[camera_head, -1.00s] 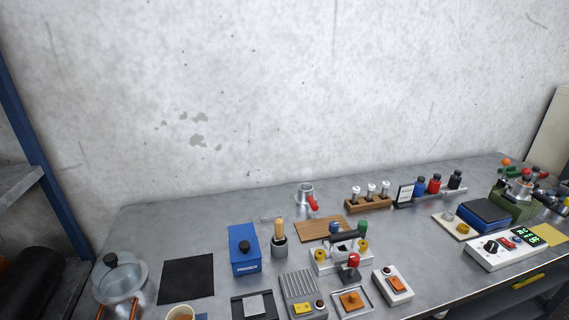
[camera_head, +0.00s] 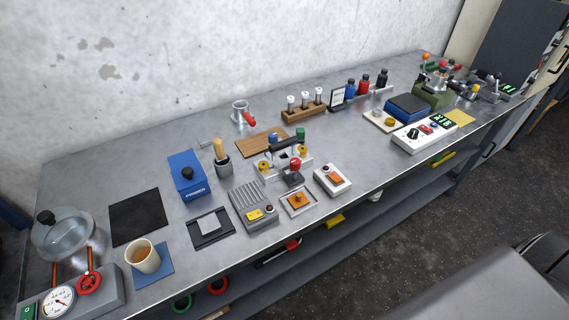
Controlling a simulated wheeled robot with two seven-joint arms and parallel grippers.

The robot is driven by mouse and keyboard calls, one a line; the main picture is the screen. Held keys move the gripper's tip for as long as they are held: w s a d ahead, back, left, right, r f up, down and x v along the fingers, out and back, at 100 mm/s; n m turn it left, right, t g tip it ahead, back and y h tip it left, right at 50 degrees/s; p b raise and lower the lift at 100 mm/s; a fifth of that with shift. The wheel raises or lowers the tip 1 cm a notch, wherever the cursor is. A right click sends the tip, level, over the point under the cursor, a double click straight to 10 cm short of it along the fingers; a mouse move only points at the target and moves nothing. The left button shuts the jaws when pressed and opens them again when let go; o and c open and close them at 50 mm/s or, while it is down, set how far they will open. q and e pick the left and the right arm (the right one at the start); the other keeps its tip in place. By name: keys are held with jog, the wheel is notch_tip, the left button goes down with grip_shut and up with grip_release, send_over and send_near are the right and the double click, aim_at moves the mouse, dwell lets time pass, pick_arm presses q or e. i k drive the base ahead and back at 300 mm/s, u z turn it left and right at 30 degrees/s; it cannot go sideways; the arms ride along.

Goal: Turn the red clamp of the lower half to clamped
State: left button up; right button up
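A small metal cylinder (camera_head: 240,113) stands near the back of the grey bench. A red lever (camera_head: 249,119) sticks out from its right side, pointing right and slightly toward the front. I take this to be the lower half with its red clamp; it is too small to tell whether the lever is clamped. Neither of my grippers is in view.
The bench (camera_head: 120,170) is crowded. A wooden board (camera_head: 262,143) lies in front of the cylinder, a wooden rack (camera_head: 303,108) stands to its right, and a blue box (camera_head: 187,175) and a grey cup (camera_head: 222,160) stand front-left. Bare bench lies behind the box.

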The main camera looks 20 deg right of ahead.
aim_at(294, 165)
jog(key=u, duration=2.85)
jog(key=k, duration=2.5)
jog(key=z, duration=2.45)
